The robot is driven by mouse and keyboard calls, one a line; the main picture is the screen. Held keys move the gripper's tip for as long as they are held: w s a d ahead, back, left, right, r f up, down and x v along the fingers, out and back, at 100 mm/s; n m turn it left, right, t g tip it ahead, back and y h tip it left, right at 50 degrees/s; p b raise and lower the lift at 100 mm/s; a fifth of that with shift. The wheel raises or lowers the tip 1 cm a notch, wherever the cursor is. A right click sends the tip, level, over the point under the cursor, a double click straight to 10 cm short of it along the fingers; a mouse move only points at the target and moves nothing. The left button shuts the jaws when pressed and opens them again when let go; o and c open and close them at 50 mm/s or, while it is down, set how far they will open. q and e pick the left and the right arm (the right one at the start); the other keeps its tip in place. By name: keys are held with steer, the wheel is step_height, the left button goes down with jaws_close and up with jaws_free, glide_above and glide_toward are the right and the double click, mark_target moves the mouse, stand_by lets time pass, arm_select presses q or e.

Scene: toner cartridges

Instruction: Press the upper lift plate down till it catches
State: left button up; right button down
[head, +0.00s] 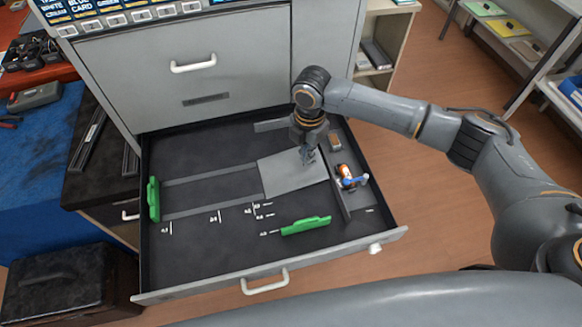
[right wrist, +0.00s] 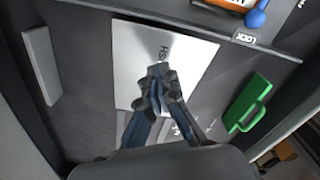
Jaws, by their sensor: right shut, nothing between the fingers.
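The upper lift plate (head: 288,174) is a flat light-grey plate in the open drawer, right of the drawer's middle. It also shows in the right wrist view (right wrist: 130,60), with dark letters that read in part "HSU". My right gripper (head: 308,158) is shut and empty, pointing down over the plate's right part. In the right wrist view its closed fingertips (right wrist: 157,72) are over the plate near the lettering and hide part of it. I cannot tell whether the tips touch the plate or whether it is caught. My left gripper is not in view.
The drawer (head: 200,262) holds a green guide at the left (head: 153,199) and another at the front (head: 306,226). A side compartment at the right holds an orange-and-white item with a blue knob (head: 348,179). The cabinet front (head: 200,75) rises behind the drawer.

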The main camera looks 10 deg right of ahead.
steer(key=shift+f, duration=0.15)
steer(key=shift+f+b, duration=0.85)
steer(key=shift+f, duration=1.2)
steer(key=shift+r, duration=0.1)
step_height(320, 180, up, 10)
steer(key=p, duration=1)
steer(key=shift+p, duration=0.4)
